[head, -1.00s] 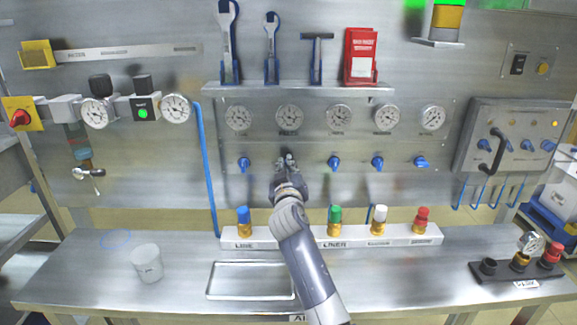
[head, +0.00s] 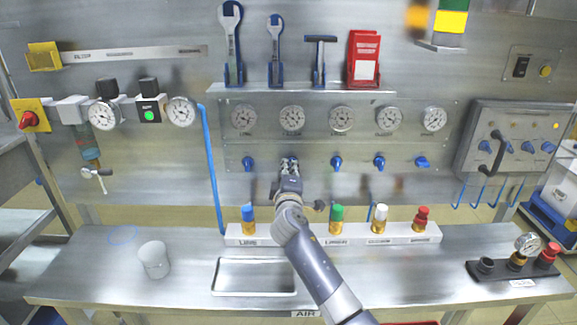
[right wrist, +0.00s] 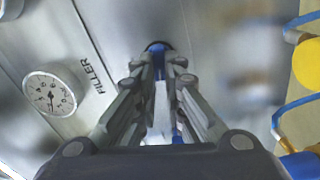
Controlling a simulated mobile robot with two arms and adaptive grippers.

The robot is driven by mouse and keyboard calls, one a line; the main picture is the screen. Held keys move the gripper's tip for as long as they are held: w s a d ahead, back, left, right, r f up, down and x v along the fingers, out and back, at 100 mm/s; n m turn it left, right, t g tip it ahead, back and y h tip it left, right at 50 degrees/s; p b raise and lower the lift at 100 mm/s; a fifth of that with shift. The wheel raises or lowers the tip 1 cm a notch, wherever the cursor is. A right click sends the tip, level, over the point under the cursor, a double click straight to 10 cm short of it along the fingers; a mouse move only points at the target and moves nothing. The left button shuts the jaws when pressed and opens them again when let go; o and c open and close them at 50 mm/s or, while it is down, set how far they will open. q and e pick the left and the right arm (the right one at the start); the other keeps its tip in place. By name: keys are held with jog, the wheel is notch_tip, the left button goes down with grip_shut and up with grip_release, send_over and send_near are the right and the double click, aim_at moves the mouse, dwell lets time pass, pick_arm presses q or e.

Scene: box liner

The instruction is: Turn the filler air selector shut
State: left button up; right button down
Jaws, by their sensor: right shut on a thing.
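The filler air selector is a blue knob (right wrist: 157,48) on the steel panel. In the right wrist view it sits at the far end of my fingers, beside the FILLER label (right wrist: 97,76). My right gripper (head: 289,162) is shut on this knob; it also shows in the right wrist view (right wrist: 160,75). In the head view the gripper hides most of the knob, so its angle cannot be told there. The filler gauge (head: 291,119) is just above; it also shows in the right wrist view (right wrist: 50,94). My left gripper is not in view.
Other blue selectors stand in the same row, one on the left (head: 248,163) and one on the right (head: 336,163). Below, a white strip (head: 390,236) carries coloured fittings. A cup (head: 154,260) and an empty tray (head: 255,262) are on the bench.

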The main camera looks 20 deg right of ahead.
jog(key=shift+d+r+n+p, duration=0.1)
jog(key=shift+d+n+p, duration=0.1)
jog(key=shift+n, duration=0.4)
jog(key=shift+d+r+n+p, duration=0.1)
jog(key=shift+n+p, duration=0.1)
jog(key=shift+n, duration=0.4)
jog(key=c, duration=1.7)
grip_release()
jog(key=shift+w, duration=0.1)
jog(key=shift+w+f, duration=0.1)
jog(key=shift+f, duration=0.15)
jog(key=v, duration=1.2)
